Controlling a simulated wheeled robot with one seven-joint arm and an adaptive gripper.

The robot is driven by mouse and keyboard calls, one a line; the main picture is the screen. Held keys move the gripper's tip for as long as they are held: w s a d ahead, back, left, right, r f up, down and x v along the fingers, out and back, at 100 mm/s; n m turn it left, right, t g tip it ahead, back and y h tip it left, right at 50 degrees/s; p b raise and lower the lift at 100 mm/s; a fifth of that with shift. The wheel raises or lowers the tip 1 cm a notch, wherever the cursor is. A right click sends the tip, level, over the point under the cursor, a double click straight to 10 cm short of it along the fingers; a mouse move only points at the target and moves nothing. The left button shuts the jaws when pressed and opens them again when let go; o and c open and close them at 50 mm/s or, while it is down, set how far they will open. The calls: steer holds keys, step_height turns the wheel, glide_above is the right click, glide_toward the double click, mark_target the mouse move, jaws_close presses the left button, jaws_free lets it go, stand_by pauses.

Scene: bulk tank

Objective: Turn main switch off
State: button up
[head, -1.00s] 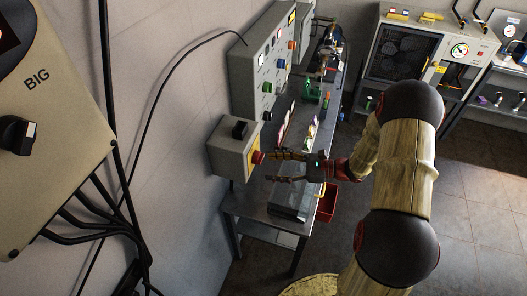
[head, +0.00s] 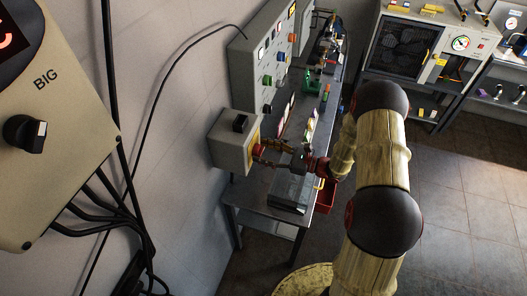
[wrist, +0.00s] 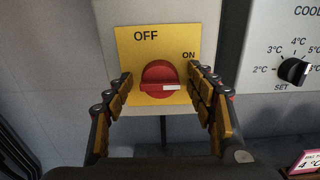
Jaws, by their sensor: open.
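The main switch is a red rotary knob (wrist: 158,78) on a yellow plate (wrist: 180,45) marked OFF at the upper left and ON at the right. The knob's white mark points right, a little below the ON label. In the head view the grey switch box (head: 228,142) is on the left wall, its red knob (head: 257,150) facing my gripper. My gripper (wrist: 163,88) is open, with one finger on each side of the knob in the wrist view. Whether the fingers touch the knob cannot be told. In the head view my gripper (head: 268,153) is right at the box.
A cooling panel with a black temperature dial (wrist: 293,71) is right of the switch. A bench (head: 262,200) stands below the box, with a red bin (head: 325,197) beside it. A large panel with a black knob (head: 24,134) is at the left.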

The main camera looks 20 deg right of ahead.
steer(key=c, duration=0.3)
steer(key=c, duration=0.9)
